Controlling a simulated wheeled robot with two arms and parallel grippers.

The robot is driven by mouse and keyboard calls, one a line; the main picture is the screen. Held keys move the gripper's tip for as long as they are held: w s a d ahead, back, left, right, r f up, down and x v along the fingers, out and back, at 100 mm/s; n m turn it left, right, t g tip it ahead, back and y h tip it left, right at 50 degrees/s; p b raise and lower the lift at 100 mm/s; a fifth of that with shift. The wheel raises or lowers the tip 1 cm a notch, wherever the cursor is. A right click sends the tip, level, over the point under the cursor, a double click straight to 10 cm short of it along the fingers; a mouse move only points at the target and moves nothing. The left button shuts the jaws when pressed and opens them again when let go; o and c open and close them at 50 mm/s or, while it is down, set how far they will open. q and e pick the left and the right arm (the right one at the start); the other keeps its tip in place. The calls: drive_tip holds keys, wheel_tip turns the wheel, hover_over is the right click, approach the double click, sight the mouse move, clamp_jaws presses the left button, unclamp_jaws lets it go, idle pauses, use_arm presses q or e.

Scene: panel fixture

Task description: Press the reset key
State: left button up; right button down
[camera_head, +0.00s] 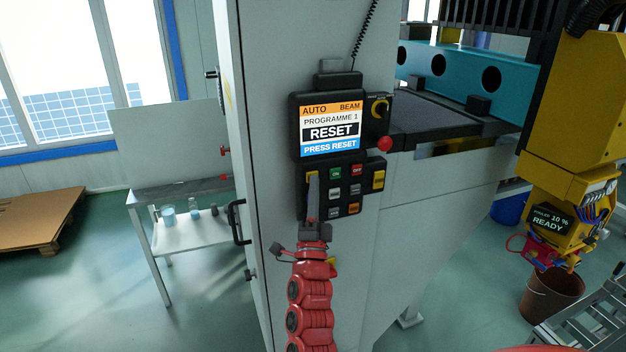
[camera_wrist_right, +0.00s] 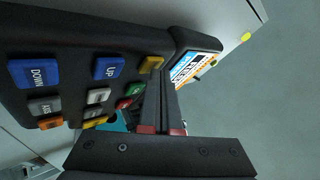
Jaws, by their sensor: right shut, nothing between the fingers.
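The black control pendant (camera_head: 296,130) hangs on the grey cabinet. Its lit screen (camera_head: 330,131) reads "AUTO BEAM", "PROGRAMME 1", "RESET" and "PRESS RESET". Below are a green ON key (camera_head: 335,173), a red OFF key (camera_head: 357,170) and yellow, grey and orange keys. I cannot read which key is marked reset. My right gripper (camera_head: 314,180) is shut and empty, its fingers upright before the left key column, hiding part of it. In the wrist view its tips (camera_wrist_right: 164,78) lie close to a yellow key (camera_wrist_right: 151,63); contact cannot be told. My left gripper is not in view.
A red knob (camera_head: 384,143) sticks out right of the screen. A black door handle (camera_head: 237,222) is left of my right arm. A small metal table (camera_head: 190,236) stands at left. A yellow machine head (camera_head: 575,110) hangs at right, above a brown bucket (camera_head: 550,300).

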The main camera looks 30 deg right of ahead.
drive_tip(key=shift+w, duration=0.1)
idle(0.5)
drive_tip(key=shift+s+a+b, duration=0.2)
drive_tip(key=shift+s+b, duration=0.3)
drive_tip(key=shift+s, duration=0.3)
drive_tip(key=s, duration=0.2)
drive_tip(key=s+a+b, duration=0.1)
drive_tip(key=s, duration=0.2)
drive_tip(key=shift+a, duration=0.1)
drive_tip(key=shift+w+f, duration=0.1)
idle(0.6)
